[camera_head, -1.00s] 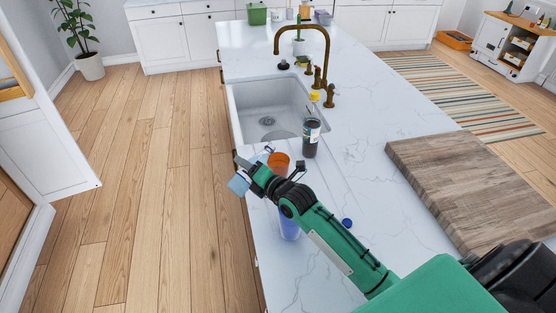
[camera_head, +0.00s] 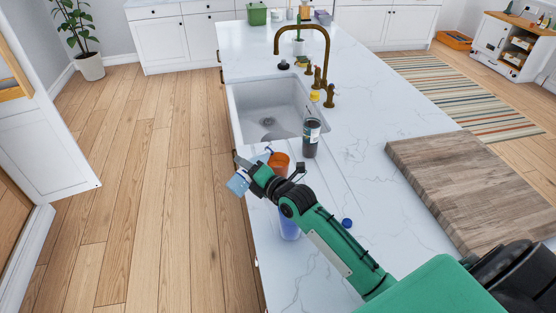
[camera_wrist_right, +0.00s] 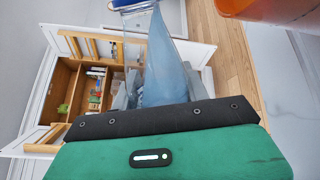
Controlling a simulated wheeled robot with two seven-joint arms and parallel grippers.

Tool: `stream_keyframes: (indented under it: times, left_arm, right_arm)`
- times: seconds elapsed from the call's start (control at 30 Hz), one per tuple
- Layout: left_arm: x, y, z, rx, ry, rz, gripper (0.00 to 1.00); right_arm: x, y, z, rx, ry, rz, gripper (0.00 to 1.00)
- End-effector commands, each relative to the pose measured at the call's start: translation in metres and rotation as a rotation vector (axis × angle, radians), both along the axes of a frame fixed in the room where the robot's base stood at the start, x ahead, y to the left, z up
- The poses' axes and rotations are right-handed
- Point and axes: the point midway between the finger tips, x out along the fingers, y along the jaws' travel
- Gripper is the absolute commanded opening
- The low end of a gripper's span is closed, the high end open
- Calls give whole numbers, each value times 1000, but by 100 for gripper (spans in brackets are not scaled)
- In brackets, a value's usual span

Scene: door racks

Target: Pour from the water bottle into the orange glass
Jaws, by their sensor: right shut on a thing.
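The orange glass (camera_head: 279,162) stands on the white counter near the sink's front edge, just beyond my right gripper. It also shows at the top right of the right wrist view (camera_wrist_right: 272,10). My right gripper (camera_head: 252,171) is shut on the water bottle (camera_head: 238,183), a clear bottle with light blue water. The bottle is tilted to the left of the glass, over the counter's edge, and my gripper hides its middle. In the right wrist view the bottle (camera_wrist_right: 162,65) sticks out past the black finger. I cannot see any water stream. My left gripper is not in view.
A blue-purple glass (camera_head: 289,228) is partly behind my right arm. A dark jar (camera_head: 311,138) stands by the sink (camera_head: 268,105). A blue cap (camera_head: 347,223) lies to the right of my arm, and a wooden board (camera_head: 470,180) lies further right.

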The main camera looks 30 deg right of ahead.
Motion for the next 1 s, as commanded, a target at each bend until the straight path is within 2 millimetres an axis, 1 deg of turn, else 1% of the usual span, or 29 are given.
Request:
stream_keyframes:
  times: [1.0]
  left_arm:
    - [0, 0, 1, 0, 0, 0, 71]
  right_arm:
    - [1, -2, 0, 59, 18, 1, 15]
